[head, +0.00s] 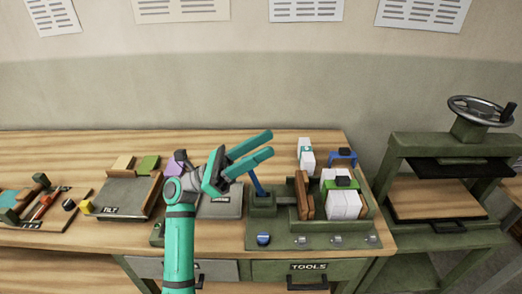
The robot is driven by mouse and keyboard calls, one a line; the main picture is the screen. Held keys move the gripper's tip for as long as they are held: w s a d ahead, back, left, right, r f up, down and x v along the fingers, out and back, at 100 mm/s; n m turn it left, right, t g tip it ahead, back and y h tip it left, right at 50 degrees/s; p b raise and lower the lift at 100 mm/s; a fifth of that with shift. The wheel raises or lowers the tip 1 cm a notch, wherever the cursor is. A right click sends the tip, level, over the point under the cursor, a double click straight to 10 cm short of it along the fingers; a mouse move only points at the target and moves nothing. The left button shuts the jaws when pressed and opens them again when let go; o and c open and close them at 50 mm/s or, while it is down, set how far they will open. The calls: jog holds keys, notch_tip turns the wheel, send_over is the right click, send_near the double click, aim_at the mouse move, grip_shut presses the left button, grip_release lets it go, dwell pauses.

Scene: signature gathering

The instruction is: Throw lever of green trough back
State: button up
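The green trough (375,228) stands on the right part of the bench, with brown boards and white blocks in it. A thin blue lever (257,184) rises from a dark green block at its left end and leans up to the left. My gripper (269,143) is above and left of the trough, with its two teal fingers spread and pointing right and slightly up. Nothing shows between them. The lever's top lies just below the lower finger in the picture. I cannot tell how far apart they are in depth.
A blue knob (263,239) and several grey fittings line the trough's front. A white bottle-like item (306,155) and a blue stand (342,158) are behind it. A tray marked TILT (127,193) lies left. A green press (450,150) stands right.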

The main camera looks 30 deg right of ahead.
jog(key=shift+s+a+r, duration=0.35)
jog(key=shift+s, duration=0.3)
jog(key=shift+s+a+r, duration=0.3)
jog(key=shift+s, duration=0.3)
